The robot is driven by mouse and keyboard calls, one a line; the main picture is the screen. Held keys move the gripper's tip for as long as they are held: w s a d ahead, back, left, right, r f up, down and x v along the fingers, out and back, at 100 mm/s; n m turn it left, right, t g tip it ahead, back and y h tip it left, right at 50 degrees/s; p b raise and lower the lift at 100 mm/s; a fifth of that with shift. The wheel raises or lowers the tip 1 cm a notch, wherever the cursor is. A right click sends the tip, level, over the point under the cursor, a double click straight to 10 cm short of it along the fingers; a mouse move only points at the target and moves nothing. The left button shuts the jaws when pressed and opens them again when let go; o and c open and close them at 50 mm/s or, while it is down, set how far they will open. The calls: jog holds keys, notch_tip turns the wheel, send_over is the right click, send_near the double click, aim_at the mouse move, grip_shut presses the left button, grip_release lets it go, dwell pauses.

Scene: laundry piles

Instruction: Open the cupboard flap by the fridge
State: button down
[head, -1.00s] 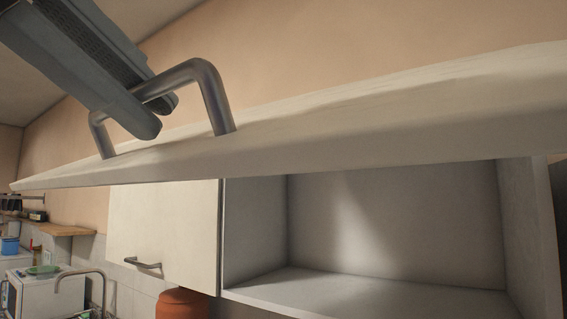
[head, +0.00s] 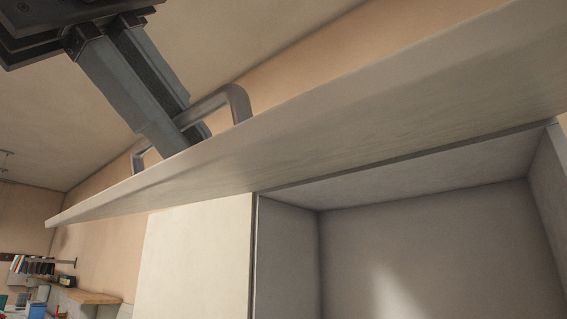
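The cupboard flap (head: 330,140) is raised and juts out over the open cupboard (head: 420,240), with its pale underside facing me. Its grey bar handle (head: 239,103) stands on the flap's far side, partly hidden behind the flap's edge and the fingers. My gripper (head: 194,130) reaches down from the upper left to the handle. Its two fingers lie close together with the bar between them, shut on the handle. The fingertips are partly hidden behind the flap's edge. The cupboard's inside looks empty where it shows. The fridge cannot be made out.
A closed white cupboard door (head: 195,258) adjoins the open compartment on the left. A wooden shelf (head: 90,297) and a row of books (head: 32,265) are far off at the lower left. The ceiling (head: 230,35) is clear above the flap.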

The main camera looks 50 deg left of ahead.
jog(key=c, duration=1.8)
grip_release()
jog(key=shift+w, duration=0.25)
jog(key=shift+o, duration=0.2)
jog(key=shift+a, duration=0.1)
jog(key=shift+s, duration=0.1)
